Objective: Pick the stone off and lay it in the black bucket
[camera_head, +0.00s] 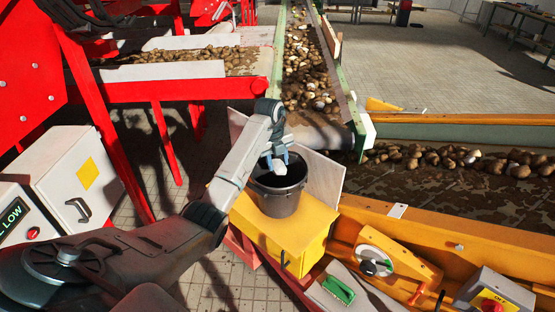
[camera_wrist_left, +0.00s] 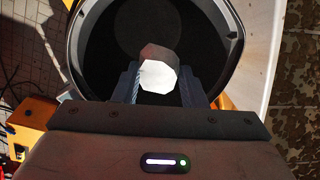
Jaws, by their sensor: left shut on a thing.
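My left gripper (camera_head: 278,163) is shut on a pale stone (camera_head: 280,172) above the mouth of the black bucket (camera_head: 276,201). In the left wrist view the stone (camera_wrist_left: 158,74) shows a bright white face and a darker brownish side, held between the fingers of the left gripper (camera_wrist_left: 158,86). The bucket's rim (camera_wrist_left: 76,42) rings it there, and the dark bucket floor lies beneath. The bucket stands on a yellow box. My right gripper is not in view.
A conveyor (camera_head: 306,65) full of potatoes ends behind the bucket. A second, soil-covered belt (camera_head: 450,200) carries potatoes at right. A red frame (camera_head: 175,90) is at left.

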